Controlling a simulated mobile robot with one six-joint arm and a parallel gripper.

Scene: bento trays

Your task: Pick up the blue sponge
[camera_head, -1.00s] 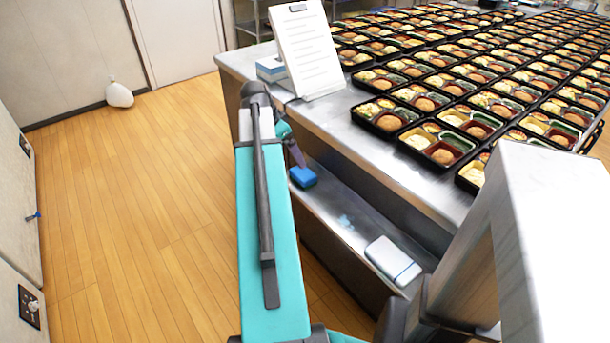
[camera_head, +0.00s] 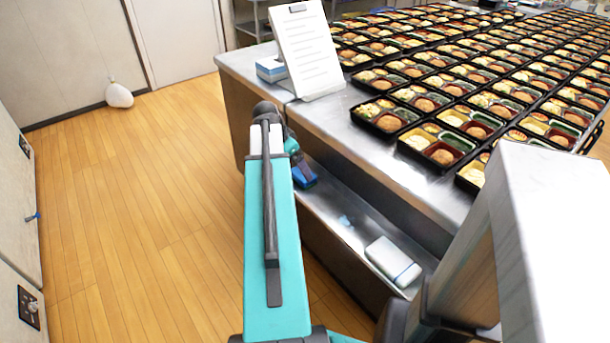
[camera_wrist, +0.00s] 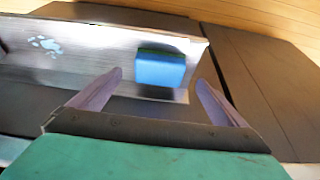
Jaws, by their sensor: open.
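The blue sponge (camera_wrist: 160,70) lies on the lower metal shelf, near the shelf's end. It has a darker layer along one side. In the head view the sponge (camera_head: 305,178) is partly hidden by my arm and gripper. In the wrist view my gripper (camera_wrist: 160,92) is open and empty, its two fingers apart. The sponge shows between and beyond the fingertips. I cannot tell how far the fingers are from it.
The shelf (camera_head: 345,225) runs below the steel counter (camera_head: 340,130), whose edge overhangs it. A white and blue box (camera_head: 393,262) lies nearer on the shelf. Bento trays (camera_head: 440,145) and a white menu stand (camera_head: 306,50) are on the counter.

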